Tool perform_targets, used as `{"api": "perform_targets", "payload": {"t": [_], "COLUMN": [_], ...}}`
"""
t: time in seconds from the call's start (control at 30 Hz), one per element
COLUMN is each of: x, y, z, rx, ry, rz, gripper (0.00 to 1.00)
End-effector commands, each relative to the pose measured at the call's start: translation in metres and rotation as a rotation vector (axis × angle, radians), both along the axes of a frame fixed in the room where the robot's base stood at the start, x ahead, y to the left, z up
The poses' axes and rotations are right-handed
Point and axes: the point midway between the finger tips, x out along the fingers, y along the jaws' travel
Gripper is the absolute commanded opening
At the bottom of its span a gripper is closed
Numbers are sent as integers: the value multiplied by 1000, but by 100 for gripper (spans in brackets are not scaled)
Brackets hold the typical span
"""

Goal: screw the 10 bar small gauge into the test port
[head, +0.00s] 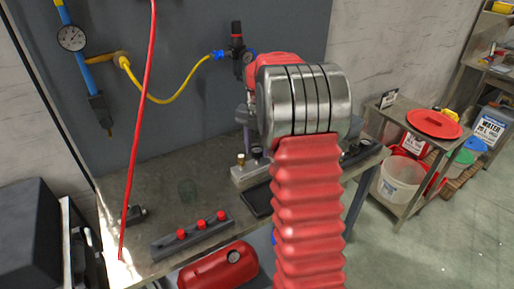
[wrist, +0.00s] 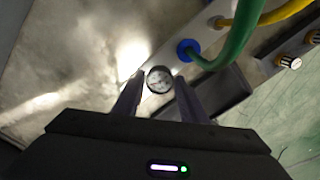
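A small round gauge (wrist: 159,80) with a pale dial and dark rim sits between the two fingertips of my gripper (wrist: 160,86) in the wrist view. The fingers flank it closely on both sides and appear shut on it. Its dial faces the wrist camera; its threaded end is hidden, and I cannot read its range. In the head view my arm covers most of the gripper and the gauge. A pale metal block (head: 250,174) with small fittings stands on the bench, partly behind my arm. I cannot tell which opening is the test port.
A green hose with a blue collar (wrist: 187,50) and a yellow hose (wrist: 285,11) run close to the gauge. A rail with red caps (head: 195,237) and a dark tray (head: 258,200) lie on the bench (head: 158,180). A red hose (head: 137,120) hangs at left.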

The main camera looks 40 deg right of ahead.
Motion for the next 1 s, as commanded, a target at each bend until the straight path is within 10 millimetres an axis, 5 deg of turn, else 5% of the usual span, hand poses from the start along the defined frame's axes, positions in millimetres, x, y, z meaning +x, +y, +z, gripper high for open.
{"api": "perform_targets", "payload": {"t": [0.5,1.0], "x": [0,0], "y": [0,-1], "z": [0,0], "rx": [-1,-1], "ry": [1,1], "rz": [-2,-303], "gripper": [1,1]}}
